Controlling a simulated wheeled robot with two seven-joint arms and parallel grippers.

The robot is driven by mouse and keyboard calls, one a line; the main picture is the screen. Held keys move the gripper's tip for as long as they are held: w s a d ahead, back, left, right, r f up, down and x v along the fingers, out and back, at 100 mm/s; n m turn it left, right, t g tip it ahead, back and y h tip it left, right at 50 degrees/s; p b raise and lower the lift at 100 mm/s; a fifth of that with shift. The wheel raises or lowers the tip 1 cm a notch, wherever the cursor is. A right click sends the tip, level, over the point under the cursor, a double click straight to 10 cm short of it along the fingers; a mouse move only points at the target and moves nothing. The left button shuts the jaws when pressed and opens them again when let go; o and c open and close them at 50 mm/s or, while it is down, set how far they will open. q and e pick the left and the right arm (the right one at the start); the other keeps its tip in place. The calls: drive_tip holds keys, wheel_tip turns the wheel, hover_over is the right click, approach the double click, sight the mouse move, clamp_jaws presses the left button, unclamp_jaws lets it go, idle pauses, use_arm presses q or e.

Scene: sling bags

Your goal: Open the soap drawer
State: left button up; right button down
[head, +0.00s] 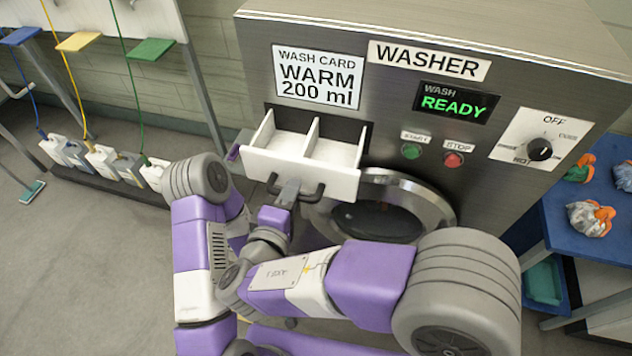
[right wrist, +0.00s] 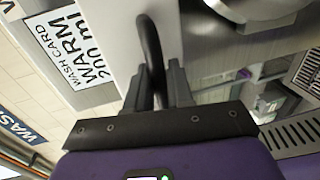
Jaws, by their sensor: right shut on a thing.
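The soap drawer (head: 342,182) is pulled out from the washer front, below the wash card. Its white tray shows two compartments side by side, and both look empty. The dark bar handle (head: 314,194) is on its front. My right gripper (head: 287,191) is at the middle of this handle and shut on it. In the right wrist view, the dark handle (right wrist: 151,45) runs between the two fingers of the right gripper (right wrist: 158,85). My left gripper cannot be made out in the head view.
The washer (head: 300,30) has a wash card (head: 318,77) reading "WARM 200 ml", a READY display (head: 453,104), a green start button (head: 411,151), a red stop button (head: 453,160) and a dial (head: 539,149). The round door (head: 425,205) is below. A blue table (head: 560,210) stands right.

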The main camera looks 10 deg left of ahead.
drive_tip(key=shift+s, duration=0.15)
drive_tip(key=c, duration=1.2)
unclamp_jaws()
drive_tip(key=v, duration=0.7)
drive_tip(key=shift+s+r, duration=0.1)
drive_tip(key=shift+s, duration=0.15)
